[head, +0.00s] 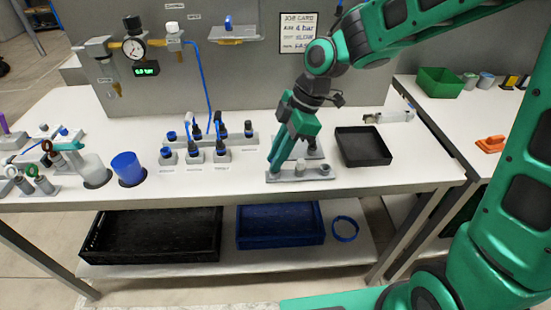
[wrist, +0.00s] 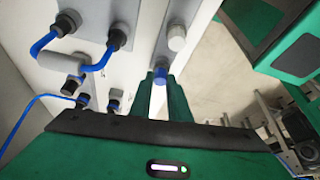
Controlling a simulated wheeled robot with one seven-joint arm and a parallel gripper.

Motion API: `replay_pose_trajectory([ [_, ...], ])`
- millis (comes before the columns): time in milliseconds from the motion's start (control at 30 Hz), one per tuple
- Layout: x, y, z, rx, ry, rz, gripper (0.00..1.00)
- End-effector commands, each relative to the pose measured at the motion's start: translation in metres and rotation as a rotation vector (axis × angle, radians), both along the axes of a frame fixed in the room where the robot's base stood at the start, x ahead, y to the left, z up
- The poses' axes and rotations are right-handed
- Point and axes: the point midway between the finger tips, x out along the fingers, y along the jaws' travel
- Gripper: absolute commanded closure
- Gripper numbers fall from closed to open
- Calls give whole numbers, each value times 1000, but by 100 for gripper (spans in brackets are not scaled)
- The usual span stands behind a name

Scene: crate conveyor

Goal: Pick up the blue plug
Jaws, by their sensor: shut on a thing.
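The blue plug (wrist: 161,74) shows in the wrist view as a small blue cylinder between the fingertips of my gripper (wrist: 160,84). My gripper is shut on it. In the head view my gripper (head: 274,164) points down at the left end of a grey holder strip (head: 300,175) near the table's front edge. There the fingers hide the plug. The holder strip also shows in the wrist view (wrist: 164,50), right at the fingertips, with a pale grey knob (wrist: 177,38) beside the plug. I cannot tell whether the plug is clear of the strip.
Several blue-and-black fittings (head: 194,154) stand on grey blocks left of my gripper. A blue cup (head: 128,168) stands further left. A black tray (head: 363,146) lies to the right. A grey panel (head: 235,85) with a gauge (head: 134,48) rises behind.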

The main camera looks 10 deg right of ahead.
Motion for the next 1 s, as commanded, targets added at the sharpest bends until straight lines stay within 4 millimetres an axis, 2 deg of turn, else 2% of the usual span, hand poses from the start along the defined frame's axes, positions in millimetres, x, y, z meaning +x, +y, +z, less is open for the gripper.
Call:
replay_pose_trajectory([
  [167,1,0,15,0,-3,-1,100],
  [300,1,0,39,1,-5,0,100],
  [700,-67,51,89,1,-4,5,100],
  [1000,-91,68,106,0,-2,1,100],
])
